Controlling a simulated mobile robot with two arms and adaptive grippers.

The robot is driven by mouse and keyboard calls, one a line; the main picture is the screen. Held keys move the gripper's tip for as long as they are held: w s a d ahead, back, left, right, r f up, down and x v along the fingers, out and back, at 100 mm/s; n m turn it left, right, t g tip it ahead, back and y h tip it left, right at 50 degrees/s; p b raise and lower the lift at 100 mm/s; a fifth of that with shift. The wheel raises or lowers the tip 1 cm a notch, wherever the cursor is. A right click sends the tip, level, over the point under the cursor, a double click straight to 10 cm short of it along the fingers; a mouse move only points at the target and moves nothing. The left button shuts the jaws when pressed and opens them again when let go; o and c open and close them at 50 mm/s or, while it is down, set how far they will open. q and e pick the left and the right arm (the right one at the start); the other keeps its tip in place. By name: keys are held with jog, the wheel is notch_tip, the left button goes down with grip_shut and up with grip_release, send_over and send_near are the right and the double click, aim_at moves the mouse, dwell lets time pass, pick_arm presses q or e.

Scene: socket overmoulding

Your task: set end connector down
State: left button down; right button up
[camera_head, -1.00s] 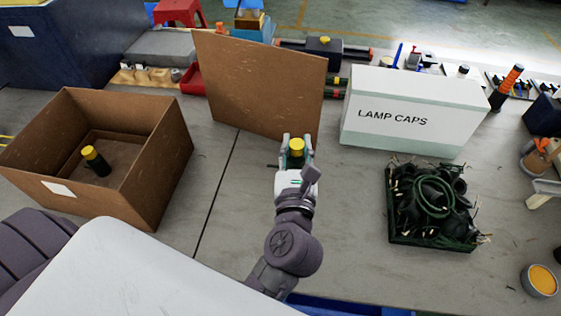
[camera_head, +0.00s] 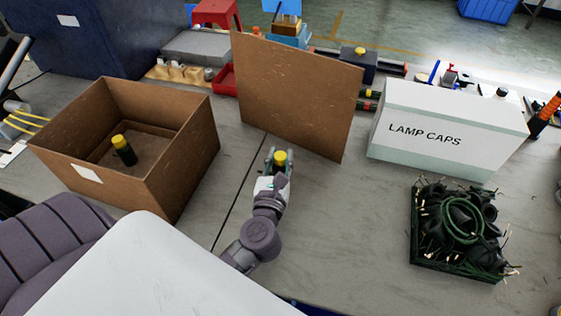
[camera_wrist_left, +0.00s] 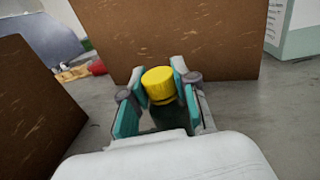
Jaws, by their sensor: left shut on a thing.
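My left gripper (camera_head: 277,164) is shut on an end connector (camera_head: 280,158) with a yellow cap and a dark body. In the left wrist view the yellow cap (camera_wrist_left: 158,84) sits upright between the two teal-lined fingers (camera_wrist_left: 160,100). The fingers hide much of its lower body, so I cannot tell whether it touches the table. A similar dark connector with a yellow cap (camera_head: 123,150) stands tilted inside the open cardboard box (camera_head: 178,158) at the left. My left gripper is outside the box, to its right. My right gripper is not in view.
A brown cardboard panel (camera_head: 297,92) stands just behind my left gripper. The white LAMP CAPS box (camera_head: 440,135) stands to the right. A green crate (camera_head: 452,267) of dark parts and cable lies at front right. Grey tabletop (camera_head: 340,220) is clear between gripper and crate.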

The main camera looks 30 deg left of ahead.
pick_arm(q)
jog(key=shift+f, duration=0.35)
jog(key=shift+f, duration=0.15)
jog(key=c, duration=0.9)
grip_release()
